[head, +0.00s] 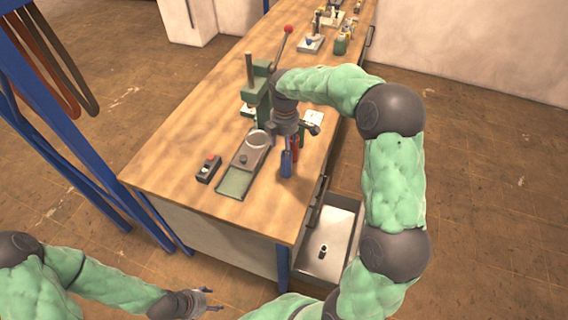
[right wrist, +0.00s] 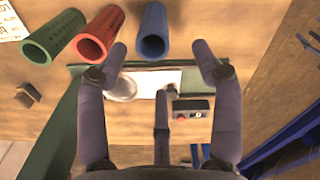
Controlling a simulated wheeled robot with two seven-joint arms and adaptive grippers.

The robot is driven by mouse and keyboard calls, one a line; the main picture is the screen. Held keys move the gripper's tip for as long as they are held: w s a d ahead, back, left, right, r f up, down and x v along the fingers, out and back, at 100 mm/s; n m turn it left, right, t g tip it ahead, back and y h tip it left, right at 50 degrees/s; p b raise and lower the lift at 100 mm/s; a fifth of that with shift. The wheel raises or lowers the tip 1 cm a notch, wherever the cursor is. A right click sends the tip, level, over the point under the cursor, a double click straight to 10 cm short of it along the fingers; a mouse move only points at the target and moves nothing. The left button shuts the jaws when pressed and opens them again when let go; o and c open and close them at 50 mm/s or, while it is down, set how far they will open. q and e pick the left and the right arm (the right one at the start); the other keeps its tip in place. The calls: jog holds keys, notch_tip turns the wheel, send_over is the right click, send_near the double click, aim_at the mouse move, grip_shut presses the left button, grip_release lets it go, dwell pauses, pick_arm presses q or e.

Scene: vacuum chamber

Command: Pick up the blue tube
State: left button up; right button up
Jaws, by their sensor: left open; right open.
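The blue tube (head: 287,164) stands upright on the wooden workbench. In the right wrist view the blue tube (right wrist: 153,30) shows its open end, near the top middle, beside a red tube (right wrist: 100,32) and a green tube (right wrist: 48,38). My right gripper (head: 293,132) is open and empty, over the bench close to the tubes. In the right wrist view its fingers (right wrist: 160,58) are spread, with the blue tube beyond them and between the two outer tips. My left gripper (head: 207,300) is open and empty, low in front of the bench.
A green press (head: 257,90) with a red-knobbed lever stands behind my right gripper. A flat plate (head: 236,183) and a small control box (head: 209,168) with a red button lie left of the tubes. A drawer (head: 335,222) is open at the bench's right side. Other tools stand at the far end.

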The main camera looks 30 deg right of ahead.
aim_at(286, 161)
jog(key=shift+w+d+f+b, duration=0.15)
jog(key=shift+f+b, duration=0.25)
jog(key=shift+f, duration=1.3)
jog(key=shift+d+f+b, duration=0.15)
jog(key=shift+f+b, duration=0.3)
jog(key=shift+f, duration=1.25)
jog(key=shift+w+d+f+b, duration=0.15)
jog(key=shift+f+b, duration=0.25)
jog(key=shift+f, duration=1.3)
jog(key=shift+s, duration=0.1)
jog(key=c, duration=1.1)
